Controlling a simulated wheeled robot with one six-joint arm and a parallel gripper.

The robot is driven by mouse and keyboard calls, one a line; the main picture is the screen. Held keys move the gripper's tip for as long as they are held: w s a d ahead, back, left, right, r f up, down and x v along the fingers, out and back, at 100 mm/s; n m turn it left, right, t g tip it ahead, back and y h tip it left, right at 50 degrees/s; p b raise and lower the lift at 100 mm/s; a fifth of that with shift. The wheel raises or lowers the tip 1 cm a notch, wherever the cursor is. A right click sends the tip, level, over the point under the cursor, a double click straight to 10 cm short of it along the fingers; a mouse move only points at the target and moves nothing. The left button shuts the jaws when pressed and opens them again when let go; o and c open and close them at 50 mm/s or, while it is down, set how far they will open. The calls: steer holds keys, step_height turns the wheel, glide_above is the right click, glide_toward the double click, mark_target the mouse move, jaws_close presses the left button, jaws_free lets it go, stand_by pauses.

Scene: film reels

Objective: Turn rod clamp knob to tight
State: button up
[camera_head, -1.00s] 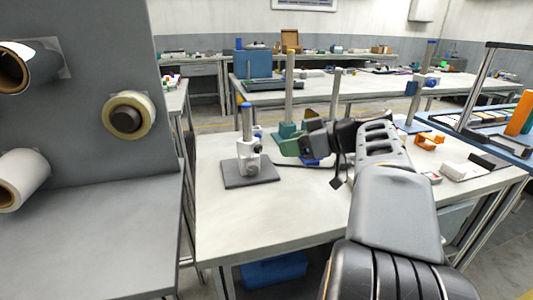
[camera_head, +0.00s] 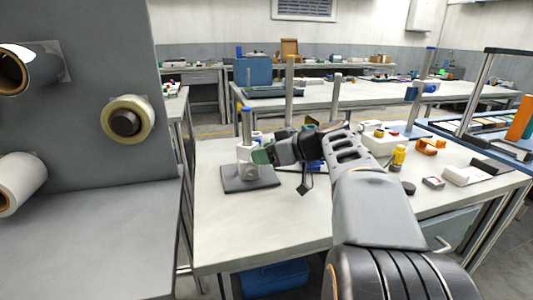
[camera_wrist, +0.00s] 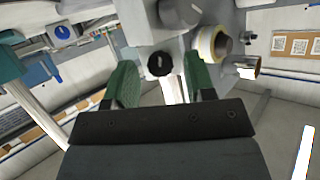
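The rod clamp stand (camera_head: 247,160) is a grey clamp on an upright rod over a dark base plate, at the near left of the white table. In the wrist view a black round knob (camera_wrist: 160,64) with a light mark on it faces the camera on the grey clamp body (camera_wrist: 150,22). My gripper (camera_head: 262,154) is beside the clamp, on its right. In the wrist view my gripper (camera_wrist: 162,84) shows two green fingers spread apart, one on each side of the knob, with space between them and it. In the head view the knob is hidden.
Other rods (camera_head: 289,90) stand behind my arm. A yellow bottle (camera_head: 398,156), a white box with buttons (camera_head: 378,140) and orange parts (camera_head: 428,146) lie to the right. A grey panel with film reels (camera_head: 127,119) stands at the left. The table's front is clear.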

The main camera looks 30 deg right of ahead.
steer(key=c, duration=0.8)
steer(key=m+g+y+p, duration=0.1)
steer(key=m, duration=0.2)
steer(key=shift+d+y, duration=0.1)
steer(key=shift+y, duration=0.3)
steer(key=shift+c, duration=0.2)
steer(key=o, duration=0.9)
steer(key=shift+o, duration=0.2)
steer(key=p+v, duration=0.3)
steer(key=v, duration=1)
steer(key=shift+s+d, duration=0.2)
steer(key=shift+d, duration=0.1)
steer(key=shift+r, duration=0.1)
